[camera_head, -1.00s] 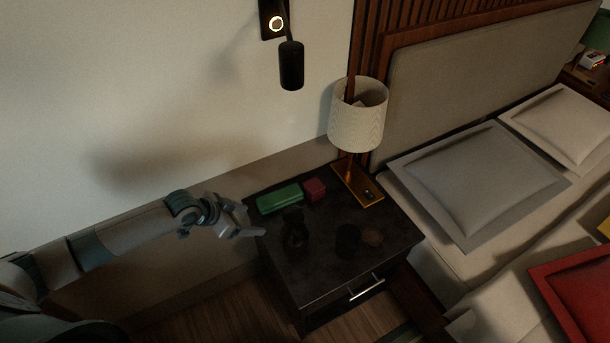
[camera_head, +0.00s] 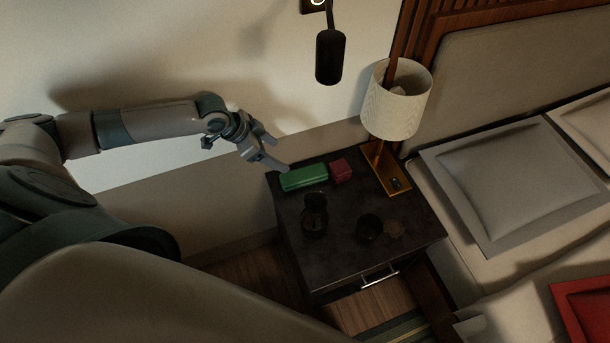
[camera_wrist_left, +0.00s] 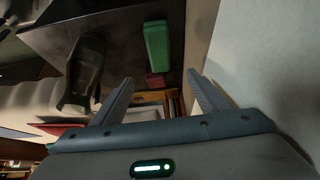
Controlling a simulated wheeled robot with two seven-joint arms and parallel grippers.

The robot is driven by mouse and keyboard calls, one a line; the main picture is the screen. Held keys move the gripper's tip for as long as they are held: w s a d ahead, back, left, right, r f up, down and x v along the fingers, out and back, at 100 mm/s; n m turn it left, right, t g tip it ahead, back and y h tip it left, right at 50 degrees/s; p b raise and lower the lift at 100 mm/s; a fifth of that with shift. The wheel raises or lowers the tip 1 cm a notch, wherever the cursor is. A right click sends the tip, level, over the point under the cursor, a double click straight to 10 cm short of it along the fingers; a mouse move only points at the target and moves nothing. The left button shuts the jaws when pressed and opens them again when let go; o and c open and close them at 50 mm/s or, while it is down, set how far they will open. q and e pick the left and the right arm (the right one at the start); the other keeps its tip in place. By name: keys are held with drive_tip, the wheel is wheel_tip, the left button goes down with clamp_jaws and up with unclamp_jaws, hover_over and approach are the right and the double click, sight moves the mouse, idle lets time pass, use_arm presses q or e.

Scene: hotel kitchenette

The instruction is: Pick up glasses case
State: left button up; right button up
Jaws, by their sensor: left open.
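The glasses case is most likely the long green box (camera_head: 304,177) lying near the back left of the dark nightstand (camera_head: 345,260). It also shows in the left wrist view (camera_wrist_left: 157,45), ahead of the fingers. My left gripper (camera_head: 273,155) is open and empty, just left of the green case and a little above the nightstand's back left corner. Its two fingers also show in the left wrist view (camera_wrist_left: 160,92), spread apart, with the case beyond them and not between them. My right gripper is not in view.
A small red box (camera_head: 341,170) sits right beside the green case. A lamp (camera_head: 397,100) stands behind on the right. A dark glass-like object (camera_head: 315,216) and round dark items (camera_head: 368,228) stand in front. A black wall lamp (camera_head: 330,56) hangs above. A bed is at the right.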

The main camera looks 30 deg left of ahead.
use_arm(q)
drive_tip(key=p, duration=0.2)
hover_over(304, 174)
drive_tip(key=s+a, duration=0.2)
drive_tip(key=f, duration=0.9)
drive_tip(key=shift+w+f, duration=0.15)
drive_tip(key=shift+w, duration=0.05)
drive_tip(key=shift+w+d+f, duration=0.2)
drive_tip(key=shift+f, duration=0.35)
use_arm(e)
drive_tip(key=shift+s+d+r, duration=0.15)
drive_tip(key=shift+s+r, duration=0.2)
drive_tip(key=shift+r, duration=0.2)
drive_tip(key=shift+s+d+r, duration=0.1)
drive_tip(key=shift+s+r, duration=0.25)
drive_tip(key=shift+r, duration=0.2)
use_arm(q)
drive_tip(key=shift+w+d+f+p, duration=0.15)
drive_tip(key=shift+d+f+p, duration=0.1)
drive_tip(key=shift+f+p, duration=0.5)
drive_tip(key=shift+x, duration=1.8)
drive_tip(key=shift+a+f, duration=0.15)
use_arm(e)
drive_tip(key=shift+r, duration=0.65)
use_arm(q)
drive_tip(key=shift+c, duration=0.6)
